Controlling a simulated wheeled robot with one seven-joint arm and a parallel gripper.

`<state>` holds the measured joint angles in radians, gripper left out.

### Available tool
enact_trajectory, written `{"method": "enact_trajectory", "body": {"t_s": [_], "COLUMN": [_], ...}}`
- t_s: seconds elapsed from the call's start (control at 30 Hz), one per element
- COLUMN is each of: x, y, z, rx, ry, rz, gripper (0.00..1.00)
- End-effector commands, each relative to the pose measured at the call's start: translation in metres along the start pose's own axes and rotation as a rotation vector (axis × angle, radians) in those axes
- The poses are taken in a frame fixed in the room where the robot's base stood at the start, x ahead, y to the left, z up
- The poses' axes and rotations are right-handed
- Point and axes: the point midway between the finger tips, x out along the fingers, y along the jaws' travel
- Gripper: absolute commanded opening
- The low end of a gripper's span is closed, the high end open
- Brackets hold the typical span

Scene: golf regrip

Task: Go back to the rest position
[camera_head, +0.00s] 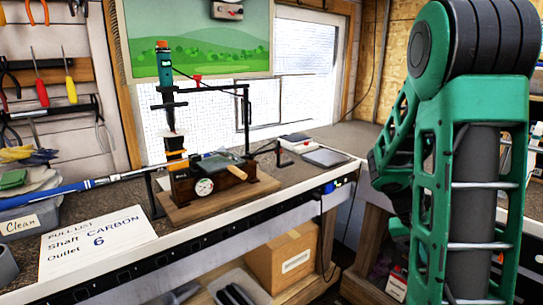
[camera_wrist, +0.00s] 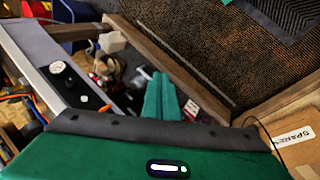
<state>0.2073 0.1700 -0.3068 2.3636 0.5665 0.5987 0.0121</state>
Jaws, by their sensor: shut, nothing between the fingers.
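My gripper (camera_wrist: 160,80) shows in the wrist view, its two green fingers pressed together with nothing between them. It points past a wooden frame edge, over a shelf space with small loose items, and touches nothing that I can see. In the head view my green and dark grey arm fills the right side, folded and upright. The gripper's fingers cannot be made out there. The regrip fixture (camera_head: 210,180) stands on the bench with a blue club shaft (camera_head: 95,183) at its left.
The workbench (camera_head: 325,135) runs along the wall. A paper list (camera_head: 95,240) lies at its front left. A cardboard box (camera_head: 284,258) sits on the lower shelf. In the wrist view, dark carpet (camera_wrist: 215,40) lies beyond the wooden frame, and a cardboard piece (camera_wrist: 265,125) is at right.

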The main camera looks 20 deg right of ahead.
Motion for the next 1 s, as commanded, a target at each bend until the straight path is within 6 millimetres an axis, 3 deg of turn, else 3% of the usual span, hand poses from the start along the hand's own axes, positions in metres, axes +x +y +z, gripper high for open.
{"method": "enact_trajectory", "body": {"t_s": [0.3, 0.63, 0.8, 1.0], "x": [-0.063, -0.113, -0.124, -0.128], "y": [-0.017, -0.024, -0.024, -0.024], "z": [0.074, 0.158, 0.183, 0.191], "rx": [-0.079, -0.222, -0.273, -0.292], "ry": [-0.036, -0.043, -0.041, -0.04], "rz": [-0.263, -0.467, -0.515, -0.529], "gripper": [0.0, 0.0, 0.0, 0.0]}}
